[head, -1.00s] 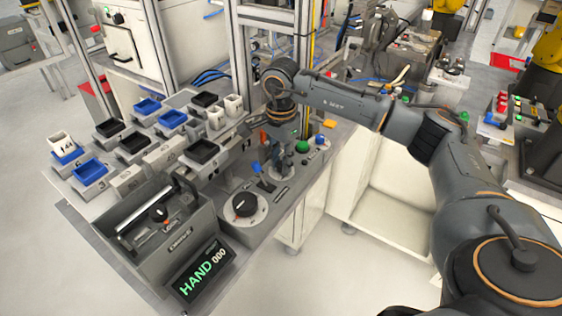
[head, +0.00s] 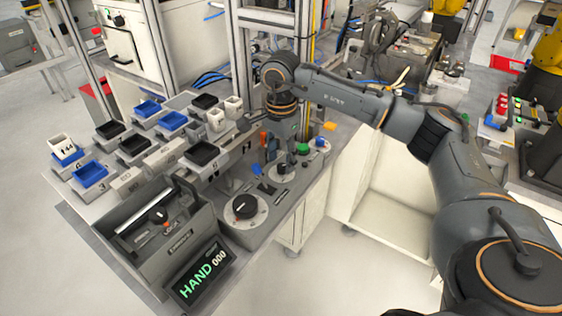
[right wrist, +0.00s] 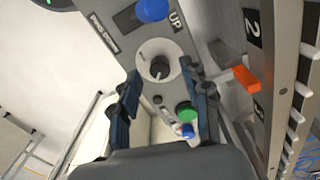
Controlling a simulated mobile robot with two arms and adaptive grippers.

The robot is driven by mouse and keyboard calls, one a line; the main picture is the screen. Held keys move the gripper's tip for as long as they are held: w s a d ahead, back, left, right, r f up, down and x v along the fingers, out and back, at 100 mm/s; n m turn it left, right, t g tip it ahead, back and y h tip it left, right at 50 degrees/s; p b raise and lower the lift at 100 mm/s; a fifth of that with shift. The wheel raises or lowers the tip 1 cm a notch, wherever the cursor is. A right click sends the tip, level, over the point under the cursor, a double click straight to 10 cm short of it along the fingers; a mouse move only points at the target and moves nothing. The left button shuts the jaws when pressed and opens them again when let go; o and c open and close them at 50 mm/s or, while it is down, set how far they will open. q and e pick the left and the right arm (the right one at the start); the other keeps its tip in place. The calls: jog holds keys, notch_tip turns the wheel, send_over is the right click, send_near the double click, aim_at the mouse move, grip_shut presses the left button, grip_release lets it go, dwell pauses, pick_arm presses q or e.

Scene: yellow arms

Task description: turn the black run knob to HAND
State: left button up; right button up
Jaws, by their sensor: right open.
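A small black knob (right wrist: 160,68) sits on a round white dial in the right wrist view. In the head view its dial (head: 279,172) shows just below my right gripper. My right gripper (right wrist: 161,76) is open, with its blue fingers on either side of the knob in the picture. I cannot tell how far above the panel the tips are, and no contact is clear. A larger black knob (head: 243,205) on a white dial stands nearer on the same panel. The display (head: 200,272) reads HAND 000. My left gripper is not in view.
A blue button (right wrist: 152,10), a green button (right wrist: 186,112) and an orange part (right wrist: 246,78) lie close around the fingers. A grey box (head: 160,235) and several small blue and black bins stand to the left in the head view.

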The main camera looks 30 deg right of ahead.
aim_at(281, 166)
notch_tip(281, 166, up, 10)
dwell(0.3)
dwell(0.5)
